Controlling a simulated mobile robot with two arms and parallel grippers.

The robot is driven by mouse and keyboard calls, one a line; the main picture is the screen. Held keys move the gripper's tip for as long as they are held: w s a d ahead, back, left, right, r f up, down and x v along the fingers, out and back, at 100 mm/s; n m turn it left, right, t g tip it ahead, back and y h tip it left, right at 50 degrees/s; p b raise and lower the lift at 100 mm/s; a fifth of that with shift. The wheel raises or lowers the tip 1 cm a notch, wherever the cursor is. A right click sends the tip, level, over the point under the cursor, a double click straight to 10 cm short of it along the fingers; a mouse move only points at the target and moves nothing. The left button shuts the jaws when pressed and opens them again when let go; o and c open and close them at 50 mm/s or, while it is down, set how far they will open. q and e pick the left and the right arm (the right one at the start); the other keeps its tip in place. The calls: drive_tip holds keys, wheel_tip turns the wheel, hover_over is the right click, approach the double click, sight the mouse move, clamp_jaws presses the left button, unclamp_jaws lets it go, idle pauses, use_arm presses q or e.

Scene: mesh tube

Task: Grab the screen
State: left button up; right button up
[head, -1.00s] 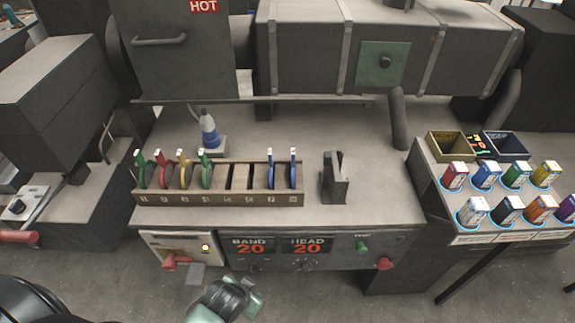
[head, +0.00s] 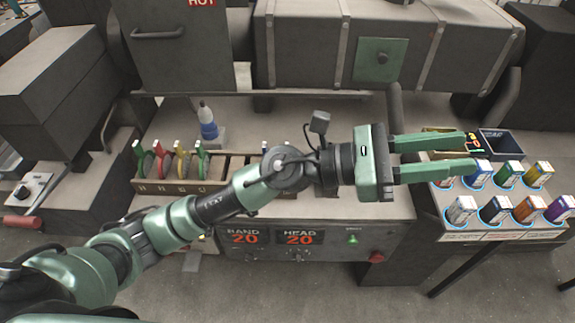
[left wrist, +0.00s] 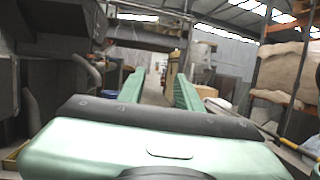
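My left gripper (head: 470,153) is open and empty, pointing right, well right of the rack, and appears over the side table's boxes. It also shows open in the left wrist view (left wrist: 158,88). My right gripper is not in view.
A blue-and-white bottle (head: 208,124) stands behind the rack. The side table (head: 450,225) holds several coloured boxes and a dark open bin (head: 505,142). A machine body with a green plate (head: 380,60) spans the back. Red displays (head: 298,238) sit on the bench front.

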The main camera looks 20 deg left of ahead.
use_arm(q)
wheel_tip(320, 180, down, 6)
drive_tip(key=s+d+m+g+y, duration=0.15)
drive_tip(key=m+g+y, duration=0.25)
drive_tip(key=m, duration=0.4)
drive_tip(key=m+t+y, duration=0.4)
drive_tip(key=m+y, duration=0.5)
drive_tip(key=y, duration=0.9)
approach(287, 145)
wheel_tip(287, 145, down, 3)
drive_tip(key=p+x, duration=0.1)
drive_tip(key=x, duration=0.1)
drive_tip(key=p+x, duration=0.1)
drive_tip(key=x, duration=0.1)
drive_tip(key=p+x, duration=0.1)
drive_tip(key=x, duration=0.2)
drive_tip(key=shift+w+a+r+p, duration=0.1)
drive_tip(key=shift+w+a+p, duration=0.05)
drive_tip(key=shift+w+p, duration=0.2)
drive_tip(key=shift+w+f, duration=0.1)
drive_tip(key=shift+f, duration=0.1)
clamp_jaws()
